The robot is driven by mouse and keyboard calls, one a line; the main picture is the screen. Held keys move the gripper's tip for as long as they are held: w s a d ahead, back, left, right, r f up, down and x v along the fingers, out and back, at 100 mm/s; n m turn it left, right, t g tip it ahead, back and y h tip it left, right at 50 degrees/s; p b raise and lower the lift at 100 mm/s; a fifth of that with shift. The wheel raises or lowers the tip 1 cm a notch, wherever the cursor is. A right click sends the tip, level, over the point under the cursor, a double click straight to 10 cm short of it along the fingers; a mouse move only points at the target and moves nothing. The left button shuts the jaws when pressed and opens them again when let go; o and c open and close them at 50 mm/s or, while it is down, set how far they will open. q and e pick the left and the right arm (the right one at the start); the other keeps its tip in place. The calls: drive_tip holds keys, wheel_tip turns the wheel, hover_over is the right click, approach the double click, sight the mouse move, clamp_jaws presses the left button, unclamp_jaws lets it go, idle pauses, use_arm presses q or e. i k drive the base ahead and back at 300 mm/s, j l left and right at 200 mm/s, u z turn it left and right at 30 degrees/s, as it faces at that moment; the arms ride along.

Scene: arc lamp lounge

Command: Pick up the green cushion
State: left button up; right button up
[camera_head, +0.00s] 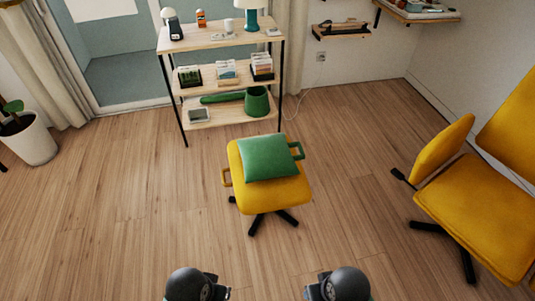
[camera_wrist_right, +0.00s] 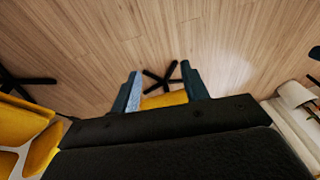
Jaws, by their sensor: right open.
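The green cushion (camera_head: 268,157) lies on the yellow seat (camera_head: 282,193) of a small wheeled stool in the middle of the head view. It is slightly turned and covers the back part of the seat. My right gripper (camera_wrist_right: 160,73) is open in the right wrist view, its two fingers apart. Part of a yellow seat (camera_wrist_right: 163,101) with a black star base shows beyond and between the fingers. No cushion shows in that view. My left gripper is not in view; only dark parts of my arms show at the bottom of the head view.
A wooden shelf unit (camera_head: 222,41) with a green pot (camera_head: 257,101) stands behind the stool. A larger yellow chair (camera_head: 470,215) is at the right. A white planter (camera_head: 30,142) is at the left. The wooden floor around the stool is clear.

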sight(269, 156)
drive_tip(key=i+j, duration=0.25)
drive_tip(key=i, duration=0.25)
drive_tip(key=i+j, duration=0.2)
drive_tip(key=i, duration=0.35)
drive_tip(key=i+z, duration=0.1)
drive_tip(key=z, duration=0.35)
drive_tip(key=j+z, duration=0.1)
drive_tip(key=z, duration=0.3)
drive_tip(key=i+j+z, duration=0.1)
drive_tip(key=z, duration=0.35)
